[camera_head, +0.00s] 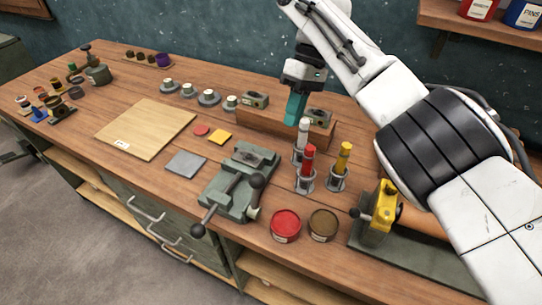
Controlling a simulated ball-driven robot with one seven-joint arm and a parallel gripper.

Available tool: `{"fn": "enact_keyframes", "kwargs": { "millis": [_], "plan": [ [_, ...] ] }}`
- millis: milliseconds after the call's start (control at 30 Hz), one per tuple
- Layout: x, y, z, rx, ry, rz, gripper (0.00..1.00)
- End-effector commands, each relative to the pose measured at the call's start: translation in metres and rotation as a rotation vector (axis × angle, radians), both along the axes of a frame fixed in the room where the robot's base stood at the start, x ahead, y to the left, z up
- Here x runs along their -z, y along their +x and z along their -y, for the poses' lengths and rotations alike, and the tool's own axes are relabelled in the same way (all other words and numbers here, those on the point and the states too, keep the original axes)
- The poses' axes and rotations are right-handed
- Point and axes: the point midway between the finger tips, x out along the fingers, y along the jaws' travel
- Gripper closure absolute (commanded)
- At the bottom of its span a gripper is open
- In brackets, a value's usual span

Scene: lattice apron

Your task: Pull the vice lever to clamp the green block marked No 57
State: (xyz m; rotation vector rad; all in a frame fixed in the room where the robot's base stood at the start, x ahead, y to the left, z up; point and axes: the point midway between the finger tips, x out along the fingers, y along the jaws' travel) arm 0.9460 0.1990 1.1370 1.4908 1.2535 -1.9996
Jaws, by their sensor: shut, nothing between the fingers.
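A grey-green bench vice (232,191) stands near the front edge of the bench. A lever with dark ball ends (198,230) sticks out toward the front left, and another dark ball handle (256,181) stands at the vice's right side. Something grey-green lies at the vice jaws, but I cannot tell whether it is the block, and no No 57 marking is readable. My gripper (293,119) has teal fingers pointing down, shut and empty. It appears above the wooden ledge, behind and to the right of the vice, clear of the lever.
A wooden ledge (272,128) carries two metal blocks. Upright red, white and yellow cylinders in holders stand right of the vice, with a red tin (285,225) and a brown tin (322,224) in front. A yellow fixture (386,203) stands right. A wooden board (146,128) lies left.

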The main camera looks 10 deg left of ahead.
Motion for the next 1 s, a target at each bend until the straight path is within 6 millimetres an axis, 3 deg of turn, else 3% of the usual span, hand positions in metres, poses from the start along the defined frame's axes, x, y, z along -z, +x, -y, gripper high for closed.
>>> {"fn": "enact_keyframes", "kwargs": {
  "millis": [233,433,867,1000],
  "plan": [
    [0.004,-0.001,-0.001,-0.001,0.000,0.000,1.00],
    [0.021,-0.009,-0.005,-0.003,0.002,-0.002,1.00],
    [0.091,-0.041,-0.023,0.000,0.000,-0.002,1.00],
    [0.084,-0.054,-0.031,-0.002,0.002,0.001,1.00]
  ]
}}
